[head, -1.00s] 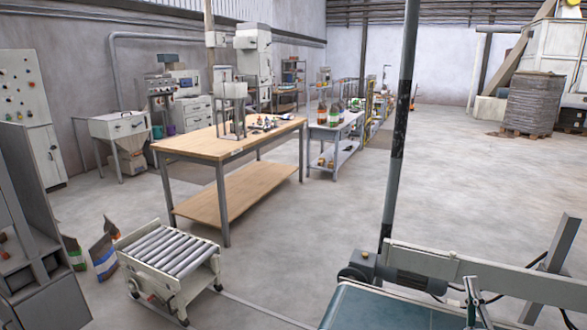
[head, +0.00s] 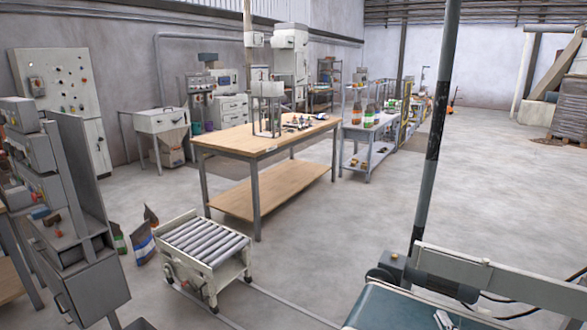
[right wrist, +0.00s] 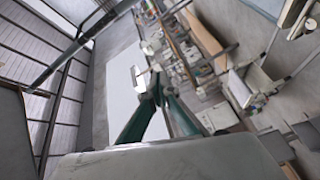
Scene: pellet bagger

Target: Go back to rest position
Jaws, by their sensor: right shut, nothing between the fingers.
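The picture there is tilted, with the hall behind the fingers. My left gripper is in neither view.
A belt machine with a grey beam (head: 490,275) and a dark post (head: 436,130) stand close at the right. A roller cart (head: 205,245) is at lower left, beside bags (head: 143,245) and a grey cabinet (head: 85,260). A wooden table (head: 265,135) stands beyond. Floor at right is clear.

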